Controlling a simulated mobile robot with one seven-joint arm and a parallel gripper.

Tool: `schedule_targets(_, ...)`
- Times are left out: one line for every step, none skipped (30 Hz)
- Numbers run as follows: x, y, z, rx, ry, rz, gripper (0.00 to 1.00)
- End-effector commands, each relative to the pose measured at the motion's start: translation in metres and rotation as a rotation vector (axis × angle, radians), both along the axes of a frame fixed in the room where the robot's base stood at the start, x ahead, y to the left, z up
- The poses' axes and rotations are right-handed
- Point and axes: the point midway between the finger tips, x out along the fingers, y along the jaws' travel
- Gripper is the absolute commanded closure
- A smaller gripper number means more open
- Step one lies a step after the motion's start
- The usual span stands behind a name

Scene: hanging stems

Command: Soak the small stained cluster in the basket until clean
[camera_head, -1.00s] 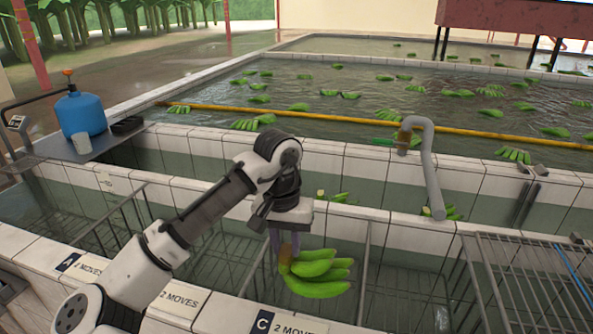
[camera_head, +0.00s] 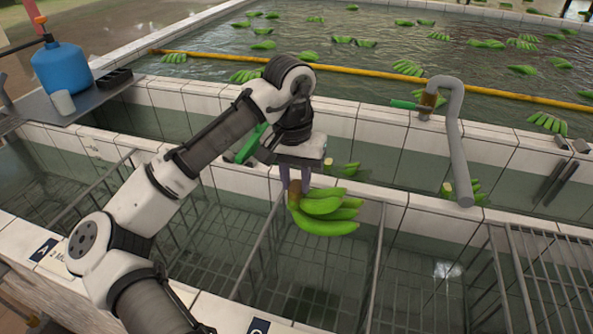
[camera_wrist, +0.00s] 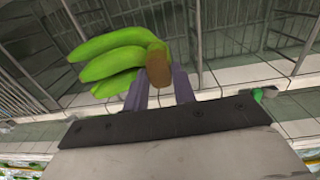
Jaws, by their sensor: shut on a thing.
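A small cluster of green bananas (camera_head: 325,214) hangs by its brown crown from my gripper (camera_head: 296,186), over a water-filled trough with a wire basket (camera_head: 265,248) in it. In the wrist view, my gripper (camera_wrist: 161,88) is shut on the brown crown and the green fingers of the cluster (camera_wrist: 112,55) point up and left. The cluster looks clear of the water. I cannot make out stains on it from here. The basket bars also show in the wrist view (camera_wrist: 196,40).
White-tiled walls (camera_head: 415,205) divide the troughs. A grey bent pipe (camera_head: 455,140) stands on one wall at the right, and a wire rack (camera_head: 545,275) lies at the far right. A blue jug (camera_head: 62,82) stands on a shelf at the left. Other clusters float in the large pool behind.

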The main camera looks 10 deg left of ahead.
Motion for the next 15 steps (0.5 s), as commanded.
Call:
schedule_targets(0.0, 0.0, -0.004, -0.002, -0.001, 0.0, 1.0)
schedule_targets(0.0, 0.0, -0.008, -0.002, -0.001, 0.0, 1.0)
schedule_targets(0.0, 0.0, -0.012, -0.002, 0.0, -0.001, 1.0)
schedule_targets(-0.001, 0.0, -0.015, -0.002, 0.0, -0.001, 1.0)
schedule_targets(-0.001, 0.0, -0.019, -0.003, 0.001, -0.001, 1.0)
schedule_targets(0.0, 0.0, -0.023, -0.002, -0.001, 0.0, 1.0)
schedule_targets(0.0, 0.0, -0.027, -0.002, -0.001, 0.0, 1.0)
schedule_targets(0.0, 0.0, -0.03, -0.002, -0.001, 0.001, 1.0)
schedule_targets(0.0, 0.0, -0.034, -0.002, 0.0, 0.001, 1.0)
schedule_targets(0.0, 0.0, -0.038, -0.002, 0.0, 0.001, 1.0)
schedule_targets(0.0, 0.0, -0.041, -0.002, -0.001, 0.001, 1.0)
schedule_targets(0.0, 0.0, -0.045, -0.002, -0.001, 0.0, 1.0)
schedule_targets(0.0, 0.0, -0.049, -0.001, -0.001, 0.0, 1.0)
schedule_targets(0.0, 0.0, -0.052, -0.001, -0.001, 0.0, 1.0)
schedule_targets(0.0, 0.0, -0.057, -0.002, -0.001, 0.0, 1.0)
